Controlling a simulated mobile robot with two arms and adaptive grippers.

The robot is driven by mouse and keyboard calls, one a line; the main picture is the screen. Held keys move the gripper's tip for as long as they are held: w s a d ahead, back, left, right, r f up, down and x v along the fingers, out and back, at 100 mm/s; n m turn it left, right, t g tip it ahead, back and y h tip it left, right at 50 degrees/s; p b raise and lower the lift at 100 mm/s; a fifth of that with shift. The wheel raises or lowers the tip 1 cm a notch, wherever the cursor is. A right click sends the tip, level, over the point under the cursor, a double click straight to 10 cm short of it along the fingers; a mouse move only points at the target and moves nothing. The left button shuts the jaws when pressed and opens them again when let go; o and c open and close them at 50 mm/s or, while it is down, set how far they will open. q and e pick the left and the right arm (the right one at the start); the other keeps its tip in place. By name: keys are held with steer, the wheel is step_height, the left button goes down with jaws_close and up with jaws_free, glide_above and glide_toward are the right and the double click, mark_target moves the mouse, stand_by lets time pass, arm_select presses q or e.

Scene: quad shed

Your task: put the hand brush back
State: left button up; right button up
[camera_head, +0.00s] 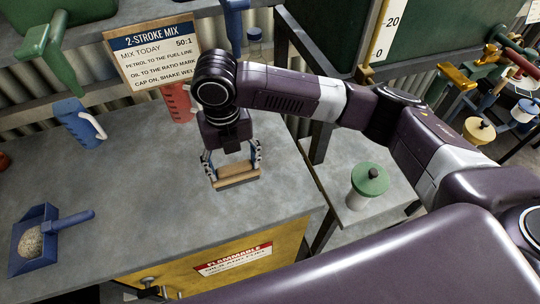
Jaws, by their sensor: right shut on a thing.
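My right gripper (232,168) is over the grey bench top, pointing down. It is shut on a tan, wooden-looking bar, which appears to be the hand brush (237,178). The brush lies crosswise between the fingers, near the bench's front right part. Its bristles cannot be made out, and I cannot tell whether it touches the bench. A blue dustpan (38,262) with a pale heap in it lies on the bench at the left, its handle pointing right. My left gripper is not in view.
A blue jug (76,122) and a red measuring container (177,102) stand toward the back of the grey bench (130,200). A "2-stroke mix" sign (152,48) is behind them. A green-lidded jar (367,184) stands on a lower surface at right. The bench middle is clear.

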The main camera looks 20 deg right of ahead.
steer(key=d, duration=0.1)
steer(key=d+p, duration=0.1)
steer(key=d, duration=0.3)
steer(key=shift+w+r+p, duration=0.15)
steer(key=shift+w+p, duration=0.15)
steer(key=d+p, duration=0.1)
steer(key=d, duration=0.1)
steer(key=d+f, duration=0.1)
steer(key=d, duration=0.1)
steer(key=shift+d+p, duration=0.1)
steer(key=shift+p, duration=0.25)
step_height(320, 180, down, 2)
steer(key=shift+f+p, duration=0.1)
steer(key=shift+p, duration=0.5)
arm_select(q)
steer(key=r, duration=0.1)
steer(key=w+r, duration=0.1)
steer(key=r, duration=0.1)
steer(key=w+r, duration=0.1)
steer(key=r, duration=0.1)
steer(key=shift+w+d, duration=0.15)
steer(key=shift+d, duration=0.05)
arm_select(e)
steer(key=shift+f, duration=0.35)
steer(key=o, duration=0.6)
steer(key=shift+f, duration=0.15)
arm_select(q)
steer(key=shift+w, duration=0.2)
arm_select(e)
steer(key=o, duration=0.4)
